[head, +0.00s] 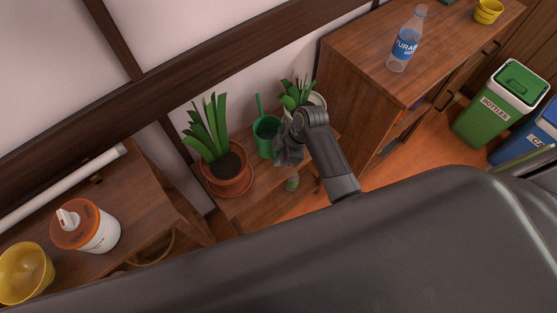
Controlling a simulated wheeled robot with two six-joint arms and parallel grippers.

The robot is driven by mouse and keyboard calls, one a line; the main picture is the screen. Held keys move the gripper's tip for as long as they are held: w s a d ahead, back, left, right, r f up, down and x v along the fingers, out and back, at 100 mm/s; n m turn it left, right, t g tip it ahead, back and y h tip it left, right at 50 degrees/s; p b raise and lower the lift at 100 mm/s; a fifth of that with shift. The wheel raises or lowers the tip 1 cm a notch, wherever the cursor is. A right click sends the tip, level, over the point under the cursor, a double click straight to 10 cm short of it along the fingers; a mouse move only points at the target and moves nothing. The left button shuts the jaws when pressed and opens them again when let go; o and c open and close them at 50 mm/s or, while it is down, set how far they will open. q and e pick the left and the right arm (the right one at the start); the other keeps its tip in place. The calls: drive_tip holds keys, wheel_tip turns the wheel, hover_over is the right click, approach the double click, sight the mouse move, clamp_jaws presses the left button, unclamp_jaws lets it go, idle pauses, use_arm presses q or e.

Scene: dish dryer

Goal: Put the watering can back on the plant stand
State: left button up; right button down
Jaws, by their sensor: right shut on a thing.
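The green watering can (266,128) is between two potted plants at the plant stand (262,185). Its spout or handle points up toward the wall. I cannot tell whether its base rests on the stand or is held just above it. My right gripper (283,152) is at the can's right side and shut on it; the gripper hides that side of the can and the grip itself. My left gripper is not in view.
A plant in a terracotta pot (228,178) stands left of the can, and a plant in a pale pot (302,98) behind right. A cabinet with a water bottle (405,42) is to the right. A left table holds a white tub (98,232) and a yellow bowl (25,272).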

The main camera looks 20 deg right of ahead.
drive_tip(key=shift+f, duration=1.65)
drive_tip(key=c, duration=1.5)
unclamp_jaws()
drive_tip(key=shift+f, duration=0.1)
drive_tip(key=v, duration=1.2)
drive_tip(key=s+d+f+m+h, duration=0.1)
drive_tip(key=s+d+f+m, duration=0.2)
drive_tip(key=f, duration=0.5)
drive_tip(key=s+d+f+m+h, duration=0.15)
drive_tip(key=s+f+m, duration=0.25)
drive_tip(key=f, duration=0.4)
drive_tip(key=s+d+f+m+h, duration=0.1)
drive_tip(key=s+d+f+m, duration=0.2)
drive_tip(key=f, duration=0.5)
drive_tip(key=s+d+f+m, duration=0.1)
drive_tip(key=s+f, duration=0.3)
drive_tip(key=s, duration=0.4)
drive_tip(key=s+d+f+m+h, duration=0.1)
drive_tip(key=s+d+f+m, duration=0.1)
drive_tip(key=s, duration=0.7)
drive_tip(key=s+d+f+m+h+p, duration=0.1)
drive_tip(key=s+f+m, duration=0.1)
drive_tip(key=s+f, duration=0.4)
drive_tip(key=shift+s+d+f+m, duration=0.1)
drive_tip(key=shift+s+d+m, duration=0.1)
drive_tip(key=shift+s, duration=0.45)
drive_tip(key=shift+s+d+f+m, duration=0.1)
drive_tip(key=shift+s+m, duration=0.1)
drive_tip(key=shift+s, duration=0.5)
